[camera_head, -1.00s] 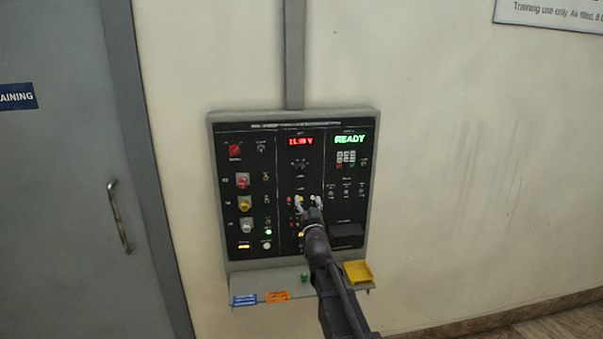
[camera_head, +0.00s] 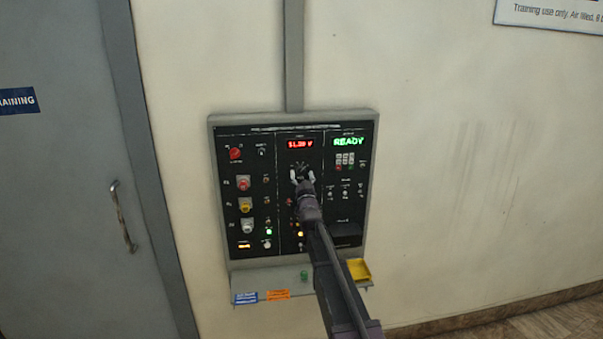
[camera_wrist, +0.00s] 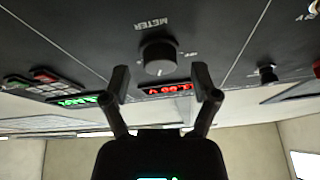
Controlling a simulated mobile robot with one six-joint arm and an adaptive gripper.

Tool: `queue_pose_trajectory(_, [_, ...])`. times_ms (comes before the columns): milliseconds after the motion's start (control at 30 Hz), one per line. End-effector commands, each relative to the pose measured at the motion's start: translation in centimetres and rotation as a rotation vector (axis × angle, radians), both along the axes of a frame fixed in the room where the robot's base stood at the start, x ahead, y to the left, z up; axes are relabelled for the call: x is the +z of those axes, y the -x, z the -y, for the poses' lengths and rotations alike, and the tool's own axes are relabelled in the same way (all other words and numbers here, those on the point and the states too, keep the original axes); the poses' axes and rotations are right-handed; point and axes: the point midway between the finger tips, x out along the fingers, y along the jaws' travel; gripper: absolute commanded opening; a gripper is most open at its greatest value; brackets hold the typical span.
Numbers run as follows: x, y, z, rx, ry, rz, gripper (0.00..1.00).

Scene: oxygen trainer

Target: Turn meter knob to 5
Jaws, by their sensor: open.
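The meter knob (camera_wrist: 158,58) is a round black knob on the black panel, with the label METER (camera_wrist: 151,23) upside down beside it in the wrist view. My gripper (camera_wrist: 162,84) is open, with one finger on either side of the knob in that view. Whether the fingers touch it, I cannot tell. In the head view my gripper (camera_head: 302,179) is at the knob's place and mostly hides it. The red meter display (camera_head: 300,143) is lit just above. The knob's pointer setting is not readable.
The grey-framed panel (camera_head: 370,150) also carries a green READY display (camera_head: 349,141), a keypad (camera_head: 345,159) and a red knob (camera_head: 235,154). A ledge (camera_head: 265,278) below holds a yellow tray (camera_head: 359,270), labels and a green item. A grey door (camera_head: 60,180) stands to the left.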

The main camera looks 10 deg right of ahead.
Motion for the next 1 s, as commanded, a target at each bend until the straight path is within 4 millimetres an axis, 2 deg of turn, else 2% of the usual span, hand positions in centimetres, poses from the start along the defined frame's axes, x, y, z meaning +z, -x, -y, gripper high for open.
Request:
queue_pose_trajectory(367, [0.13,-0.36,-0.05,0.001,0.0,0.0,0.78])
queue_pose_trajectory(400, [0.13,-0.36,-0.06,0.001,0.0,0.0,0.75])
queue_pose_trajectory(600, [0.14,-0.36,-0.08,0.001,0.0,0.0,0.15])
queue_pose_trajectory(667, [0.14,-0.36,-0.08,0.001,0.0,0.0,0.0])
queue_pose_trajectory(1000, [0.17,-0.39,-0.12,0.001,-0.017,0.0,0.0])
